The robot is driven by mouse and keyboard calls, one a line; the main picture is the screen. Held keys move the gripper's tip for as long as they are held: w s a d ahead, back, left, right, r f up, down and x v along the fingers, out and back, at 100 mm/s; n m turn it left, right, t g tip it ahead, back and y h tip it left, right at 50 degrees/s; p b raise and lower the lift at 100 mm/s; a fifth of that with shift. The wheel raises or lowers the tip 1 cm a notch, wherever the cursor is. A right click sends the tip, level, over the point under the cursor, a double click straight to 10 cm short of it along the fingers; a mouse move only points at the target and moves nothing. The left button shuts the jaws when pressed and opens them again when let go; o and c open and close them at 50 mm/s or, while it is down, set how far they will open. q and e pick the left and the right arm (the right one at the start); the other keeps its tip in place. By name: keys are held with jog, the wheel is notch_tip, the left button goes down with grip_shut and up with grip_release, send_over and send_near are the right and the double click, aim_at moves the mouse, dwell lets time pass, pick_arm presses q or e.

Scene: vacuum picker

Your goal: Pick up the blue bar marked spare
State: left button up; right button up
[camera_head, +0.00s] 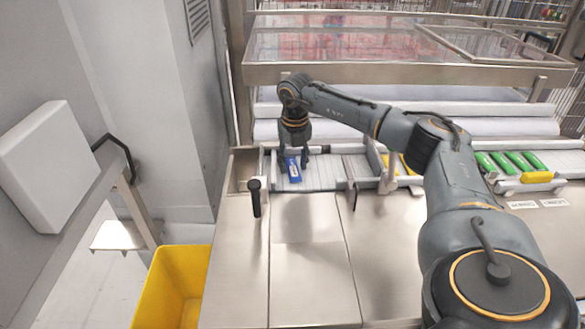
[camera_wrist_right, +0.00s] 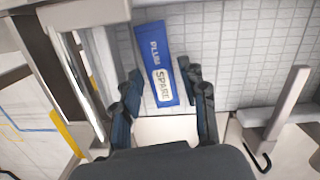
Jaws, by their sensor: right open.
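The blue bar (camera_wrist_right: 156,62) lies on a light gridded surface, and its white lettering reads PLUM and SPARE in the right wrist view. It also shows as a small blue bar in the head view (camera_head: 293,169). My right gripper (camera_wrist_right: 160,80) is open, with one finger on each side of the bar's near end. In the head view my right gripper (camera_head: 297,160) points down at the bar from above. I cannot tell whether the fingers touch it. My left gripper is not in view.
Yellow bars (camera_head: 391,163) lie in a lane to the right, and green bars (camera_head: 507,162) lie farther right. A black-handled post (camera_head: 256,197) and a metal divider (camera_head: 349,183) stand near the bar's lane. A yellow bin (camera_head: 172,287) is at lower left. The steel top (camera_head: 308,270) in front is clear.

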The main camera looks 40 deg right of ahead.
jog(key=shift+f, duration=0.1)
jog(key=c, duration=0.9)
